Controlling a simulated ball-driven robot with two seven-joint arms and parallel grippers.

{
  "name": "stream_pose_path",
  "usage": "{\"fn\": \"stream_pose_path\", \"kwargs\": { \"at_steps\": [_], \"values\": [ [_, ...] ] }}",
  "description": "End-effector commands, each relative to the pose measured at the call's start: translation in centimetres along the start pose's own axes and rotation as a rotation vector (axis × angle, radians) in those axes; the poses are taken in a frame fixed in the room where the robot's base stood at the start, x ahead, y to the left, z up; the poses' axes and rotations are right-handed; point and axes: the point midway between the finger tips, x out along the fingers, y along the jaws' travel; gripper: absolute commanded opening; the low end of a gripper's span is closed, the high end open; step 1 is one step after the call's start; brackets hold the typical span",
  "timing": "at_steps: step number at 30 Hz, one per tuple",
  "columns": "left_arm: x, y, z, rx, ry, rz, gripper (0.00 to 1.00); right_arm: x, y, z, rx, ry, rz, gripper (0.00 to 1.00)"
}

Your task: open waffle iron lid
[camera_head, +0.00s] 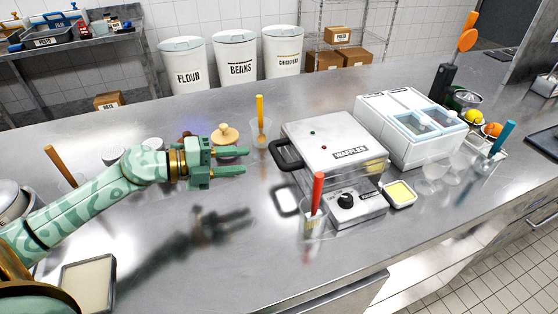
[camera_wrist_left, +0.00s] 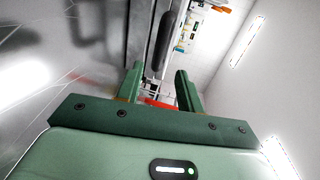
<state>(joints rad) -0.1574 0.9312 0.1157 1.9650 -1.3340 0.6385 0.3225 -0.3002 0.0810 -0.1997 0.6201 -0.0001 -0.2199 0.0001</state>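The waffle iron (camera_head: 340,155) stands on the steel counter, its flat silver lid (camera_head: 325,138) lying down over the base. A black loop handle (camera_head: 287,155) sticks out from the lid's left side. My left gripper (camera_head: 246,161) is open and empty above the counter, to the left of the handle and apart from it, with its fingers pointing right. In the left wrist view, the two green fingers (camera_wrist_left: 160,85) are spread, and a dark bar, probably the handle (camera_wrist_left: 166,42), shows beyond them. My right gripper is not in view.
A cup with a red-handled tool (camera_head: 317,200) stands at the front left of the iron. A cup with a yellow-handled tool (camera_head: 260,120) stands behind my gripper. A white lidded container (camera_head: 410,125) and a small yellow-filled dish (camera_head: 400,194) are to the right.

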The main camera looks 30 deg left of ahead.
Motion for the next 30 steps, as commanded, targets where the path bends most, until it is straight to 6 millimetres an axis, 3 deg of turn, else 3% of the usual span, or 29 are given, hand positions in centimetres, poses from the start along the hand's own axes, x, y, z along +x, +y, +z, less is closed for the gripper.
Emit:
{"fn": "stream_pose_path", "kwargs": {
  "at_steps": [6,12,18,26,30],
  "values": [
    [5.3,-0.1,0.1,0.001,0.000,-0.005,0.37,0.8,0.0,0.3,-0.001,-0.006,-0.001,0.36],
    [8.9,0.0,0.1,-0.002,-0.001,-0.003,0.37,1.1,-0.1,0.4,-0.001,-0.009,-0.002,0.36],
    [10.3,0.0,0.0,-0.002,-0.001,-0.001,0.37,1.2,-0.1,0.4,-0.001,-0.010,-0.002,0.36],
    [10.4,0.1,0.0,-0.002,-0.001,0.000,0.37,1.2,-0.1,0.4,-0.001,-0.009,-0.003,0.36],
    [10.4,0.1,0.0,-0.002,-0.001,0.000,0.00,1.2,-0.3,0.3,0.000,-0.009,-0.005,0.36]
  ]
}}
